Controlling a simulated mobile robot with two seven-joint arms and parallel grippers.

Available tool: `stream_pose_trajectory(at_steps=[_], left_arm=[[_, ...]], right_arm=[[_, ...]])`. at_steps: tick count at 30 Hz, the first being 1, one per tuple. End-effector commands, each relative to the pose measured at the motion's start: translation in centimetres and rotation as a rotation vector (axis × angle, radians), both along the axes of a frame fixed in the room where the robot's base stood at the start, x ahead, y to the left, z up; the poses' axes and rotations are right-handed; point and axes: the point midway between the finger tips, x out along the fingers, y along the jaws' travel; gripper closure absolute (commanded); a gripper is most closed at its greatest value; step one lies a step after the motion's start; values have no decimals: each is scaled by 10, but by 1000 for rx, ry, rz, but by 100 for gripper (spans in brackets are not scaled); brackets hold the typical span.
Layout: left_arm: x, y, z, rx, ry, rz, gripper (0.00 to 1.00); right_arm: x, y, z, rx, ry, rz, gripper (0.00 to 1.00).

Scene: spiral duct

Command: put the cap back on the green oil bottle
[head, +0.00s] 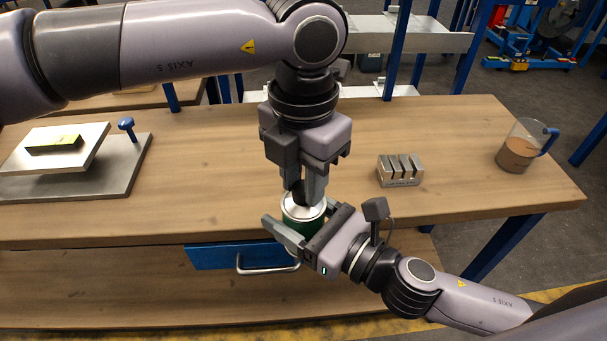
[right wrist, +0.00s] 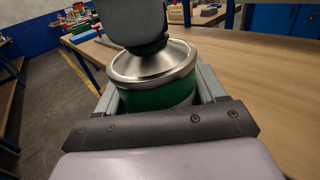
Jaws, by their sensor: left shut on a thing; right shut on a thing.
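The green oil bottle (head: 291,228) is upright in front of the table's front edge, with a silver sloped top. In the right wrist view its green side (right wrist: 157,96) and metal top (right wrist: 150,62) show between the fingers. My right gripper (head: 300,214) is shut on the bottle's body from the right. My left gripper (head: 308,191) points down from above and is shut at the middle of the bottle's top. What it holds is mostly hidden by its fingers (right wrist: 133,22); I cannot tell whether the cap touches the neck.
A blue drawer (head: 215,256) is below the table's front edge.

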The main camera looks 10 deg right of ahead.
Motion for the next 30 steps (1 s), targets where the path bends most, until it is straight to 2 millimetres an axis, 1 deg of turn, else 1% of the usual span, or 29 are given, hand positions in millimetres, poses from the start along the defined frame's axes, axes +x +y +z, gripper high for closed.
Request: stream_pose_trajectory(at_steps=[5,6,7,8,16,20,23,30], left_arm=[[0,0,0,1,-1,-3,100],[0,0,0,1,-1,-3,57],[0,0,0,1,-1,-3,47],[0,0,0,1,-1,-3,40],[0,0,1,1,-1,-3,40],[1,0,9,0,-2,-3,40],[1,0,24,-2,-4,-3,40],[1,0,76,-2,-4,-2,40]], right_arm=[[0,0,1,1,-2,0,100],[0,0,1,1,-2,0,100],[0,0,1,1,-2,0,100],[0,0,1,1,-2,0,100],[0,0,1,1,-2,0,100],[0,0,1,1,-2,0,100],[0,0,1,1,-2,0,100],[0,0,1,1,-2,0,100]])
